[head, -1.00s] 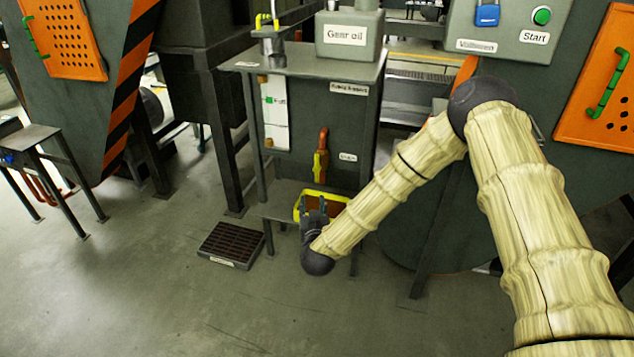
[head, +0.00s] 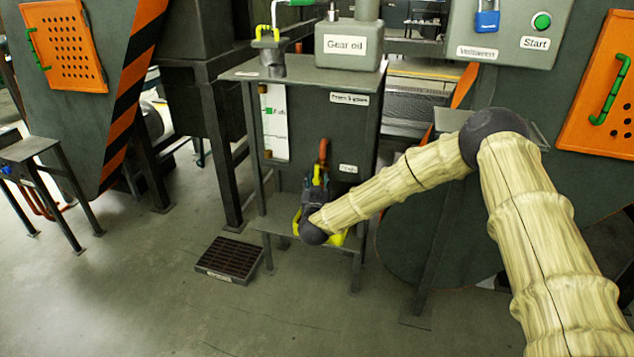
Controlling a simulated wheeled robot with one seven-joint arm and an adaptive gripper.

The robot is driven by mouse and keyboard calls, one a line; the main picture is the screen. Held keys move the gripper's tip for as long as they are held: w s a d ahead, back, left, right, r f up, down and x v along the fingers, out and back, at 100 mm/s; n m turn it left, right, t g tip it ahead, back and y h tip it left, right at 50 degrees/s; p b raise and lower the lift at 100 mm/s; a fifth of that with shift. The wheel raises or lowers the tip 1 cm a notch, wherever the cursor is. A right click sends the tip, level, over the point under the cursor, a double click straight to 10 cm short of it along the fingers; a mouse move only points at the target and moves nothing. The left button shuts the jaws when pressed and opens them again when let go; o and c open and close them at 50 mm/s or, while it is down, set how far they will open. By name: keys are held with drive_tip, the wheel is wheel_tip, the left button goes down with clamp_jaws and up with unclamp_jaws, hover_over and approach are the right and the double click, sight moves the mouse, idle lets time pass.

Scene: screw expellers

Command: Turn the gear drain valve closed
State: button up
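The gear drain valve (head: 322,152) is on the front of the dark gear oil cabinet. Its upper part is an upright red-orange piece, and a yellow part shows lower down. My gripper (head: 316,178) is directly below and in front of the valve, pointing up toward it. Its dark fingers look apart, with some yellow showing between them. I cannot tell whether they touch the valve. My gripper and wrist hide the valve's lower end and much of the yellow tray (head: 337,239) on the cabinet's low shelf.
The gear oil cabinet (head: 340,115) carries a grey "Gear oil" container (head: 347,44) and a yellow-handled fitting (head: 267,38) on top. A level gauge (head: 275,122) is at its left. A floor grate (head: 230,259) lies left of its legs. Open floor lies in front.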

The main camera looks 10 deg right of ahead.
drive_tip(key=shift+w+d, duration=0.15)
drive_tip(key=shift+w, duration=0.6)
clamp_jaws()
